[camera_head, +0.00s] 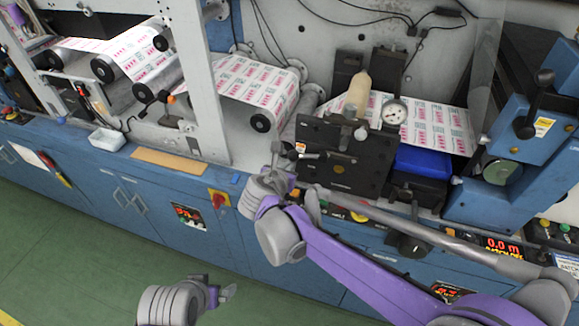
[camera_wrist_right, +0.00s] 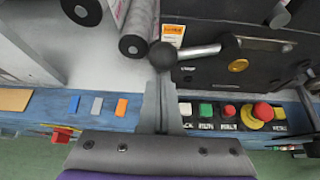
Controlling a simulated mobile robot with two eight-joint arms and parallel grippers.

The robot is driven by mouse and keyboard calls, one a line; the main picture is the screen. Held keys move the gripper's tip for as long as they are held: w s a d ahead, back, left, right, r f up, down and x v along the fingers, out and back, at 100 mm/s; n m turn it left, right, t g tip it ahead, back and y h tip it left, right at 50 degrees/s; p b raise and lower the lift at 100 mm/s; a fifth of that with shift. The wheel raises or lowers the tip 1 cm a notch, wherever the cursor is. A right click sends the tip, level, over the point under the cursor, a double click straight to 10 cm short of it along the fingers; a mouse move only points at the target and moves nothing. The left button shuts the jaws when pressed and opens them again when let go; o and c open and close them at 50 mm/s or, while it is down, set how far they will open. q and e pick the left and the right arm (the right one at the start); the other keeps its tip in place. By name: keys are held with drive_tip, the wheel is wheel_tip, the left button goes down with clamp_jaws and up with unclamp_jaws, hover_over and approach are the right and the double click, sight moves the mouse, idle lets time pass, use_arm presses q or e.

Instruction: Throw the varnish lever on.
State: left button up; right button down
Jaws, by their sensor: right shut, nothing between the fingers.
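The lever, a metal rod with a black ball knob (camera_head: 292,155), sticks out to the left from the front of the black unit (camera_head: 345,178). In the right wrist view the knob (camera_wrist_right: 162,56) is just beyond my fingertips, and its rod runs right to a pivot on the black plate. My right gripper (camera_head: 277,157) is shut and empty; its fingers (camera_wrist_right: 160,78) point at the knob. I cannot tell whether they touch it. My left gripper (camera_head: 228,291) is low over the floor, away from the machine; its jaw state is unclear.
A pressure gauge (camera_head: 394,113) and a cream bottle (camera_head: 359,92) stand above the black unit. Coloured buttons (camera_wrist_right: 227,111) line the ledge below it, including a red emergency knob (camera_wrist_right: 263,112). The green floor is open.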

sight(290, 153)
use_arm(q)
drive_tip(key=shift+r, duration=0.1)
use_arm(e)
drive_tip(key=shift+r, duration=0.25)
drive_tip(key=shift+r+m+t+y+p, duration=0.5)
drive_tip(key=shift+r+m+y+p, duration=0.05)
drive_tip(key=shift+r+m+y, duration=0.5)
drive_tip(key=shift+d+r+m+y, duration=0.1)
drive_tip(key=shift+r+m+y, duration=0.35)
drive_tip(key=shift+r, duration=0.15)
use_arm(q)
drive_tip(key=shift+w+d+r+p, duration=0.2)
drive_tip(key=shift+r+p, duration=0.1)
drive_tip(key=shift+r, duration=0.35)
drive_tip(key=shift+w+d+r+p, duration=0.15)
drive_tip(key=shift+r+p, duration=0.2)
drive_tip(key=shift+r, duration=0.25)
drive_tip(key=shift+w+d+r+p, duration=0.1)
drive_tip(key=shift+w+r+p, duration=0.15)
drive_tip(key=shift+r, duration=0.4)
use_arm(e)
drive_tip(key=s+d+r+m+t+y, duration=0.1)
drive_tip(key=d+r+m+t+y, duration=0.1)
drive_tip(key=d+r+m+y, duration=0.1)
drive_tip(key=shift+s+d+r+m, duration=0.25)
drive_tip(key=shift+d+r+m, duration=0.35)
drive_tip(key=shift+r, duration=0.55)
drive_tip(key=shift+d, duration=0.15)
use_arm(q)
drive_tip(key=shift+s+a, duration=0.1)
